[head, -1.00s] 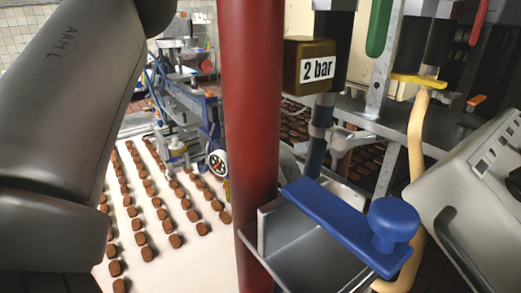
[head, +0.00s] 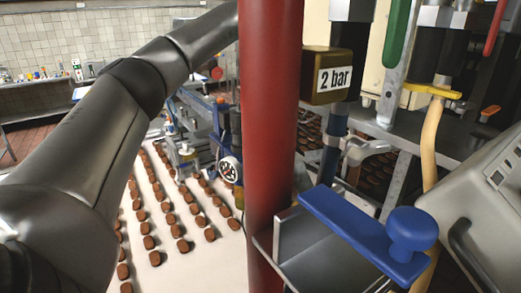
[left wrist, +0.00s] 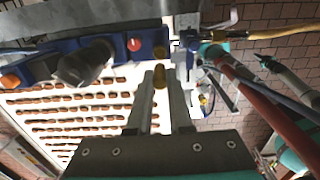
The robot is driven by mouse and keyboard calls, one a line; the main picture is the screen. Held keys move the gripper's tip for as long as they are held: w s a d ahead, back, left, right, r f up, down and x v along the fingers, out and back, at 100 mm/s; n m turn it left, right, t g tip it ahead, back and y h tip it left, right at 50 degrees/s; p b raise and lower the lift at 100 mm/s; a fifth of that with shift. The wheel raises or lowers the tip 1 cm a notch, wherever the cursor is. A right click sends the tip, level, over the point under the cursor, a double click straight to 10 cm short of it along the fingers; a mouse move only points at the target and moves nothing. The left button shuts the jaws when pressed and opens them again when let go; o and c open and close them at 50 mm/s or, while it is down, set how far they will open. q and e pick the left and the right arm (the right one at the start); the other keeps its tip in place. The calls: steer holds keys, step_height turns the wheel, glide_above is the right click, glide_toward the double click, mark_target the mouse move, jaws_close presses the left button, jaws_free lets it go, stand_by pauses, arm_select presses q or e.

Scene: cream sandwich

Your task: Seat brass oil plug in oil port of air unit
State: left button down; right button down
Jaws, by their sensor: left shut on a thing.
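In the left wrist view, my left gripper (left wrist: 159,88) is shut on the small brass oil plug (left wrist: 159,75), which shows between its fingertips. Ahead of it is the blue air unit (left wrist: 120,47), with a dark round cylinder, a red dot and an orange spot on its face. The plug's tip appears near this blue body; I cannot tell whether they touch. I cannot clearly pick out the oil port. In the head view the air unit (head: 222,125) with its round gauge (head: 229,169) stands left of the red post. My left gripper is hidden there, and my right gripper is not shown.
A red post (head: 268,120) stands upright in front of the machine. Rows of brown cream sandwiches lie on a white belt (head: 160,274) below. A "2 bar" box (head: 332,76), a blue knobbed plate (head: 372,232) and a grey casing (head: 470,185) fill the right.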

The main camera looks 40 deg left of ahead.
arm_select(q)
steer(key=shift+f, duration=4.15)
steer(key=shift+f, duration=0.1)
steer(key=c, duration=0.8)
jaws_free()
steer(key=shift+c, duration=0.2)
steer(key=shift+r, duration=6.1)
